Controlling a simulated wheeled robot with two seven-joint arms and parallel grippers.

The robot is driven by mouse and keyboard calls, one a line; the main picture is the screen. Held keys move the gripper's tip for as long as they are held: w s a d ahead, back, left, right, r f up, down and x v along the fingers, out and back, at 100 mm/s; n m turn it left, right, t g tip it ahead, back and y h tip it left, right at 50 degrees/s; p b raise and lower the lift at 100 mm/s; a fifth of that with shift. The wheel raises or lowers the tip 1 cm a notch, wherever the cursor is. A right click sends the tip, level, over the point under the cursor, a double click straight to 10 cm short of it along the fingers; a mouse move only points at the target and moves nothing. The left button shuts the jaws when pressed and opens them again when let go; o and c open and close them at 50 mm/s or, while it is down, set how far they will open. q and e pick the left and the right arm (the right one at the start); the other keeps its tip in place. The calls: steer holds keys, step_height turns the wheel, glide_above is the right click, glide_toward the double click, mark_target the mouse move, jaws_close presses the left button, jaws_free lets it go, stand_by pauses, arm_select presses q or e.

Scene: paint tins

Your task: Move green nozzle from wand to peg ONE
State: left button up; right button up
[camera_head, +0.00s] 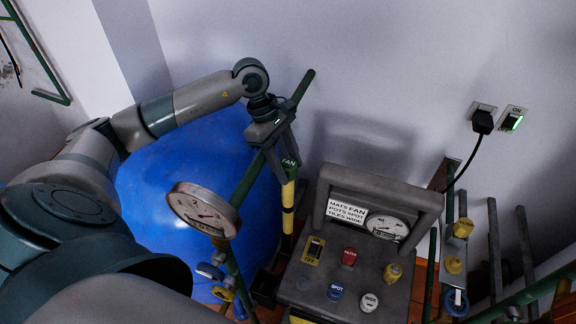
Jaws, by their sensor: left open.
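The green nozzle (290,162), marked FAN, sits at the upper end of the yellow and black wand (287,205). My left gripper (276,147) is open, with its fingers pointing down at the nozzle. One finger is close beside the nozzle; whether it touches cannot be told. A red nozzle (349,258), a blue nozzle (336,291) marked SPOT, a white nozzle (369,302) and a yellow nozzle (393,272) stand on the grey machine's top. No peg marked ONE can be read. My right gripper is not in view.
The grey machine (325,276) has a raised handle frame, a sign (346,210), a gauge (386,226) and a switch (314,248) at OFF. Another round gauge (203,212) stands left of the wand. A green pipe (303,87) passes behind my gripper. Pipes and valves crowd the right.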

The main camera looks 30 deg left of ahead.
mark_target(293, 165)
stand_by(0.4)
arm_select(q)
steer(key=c, duration=0.8)
steer(key=shift+r, duration=0.1)
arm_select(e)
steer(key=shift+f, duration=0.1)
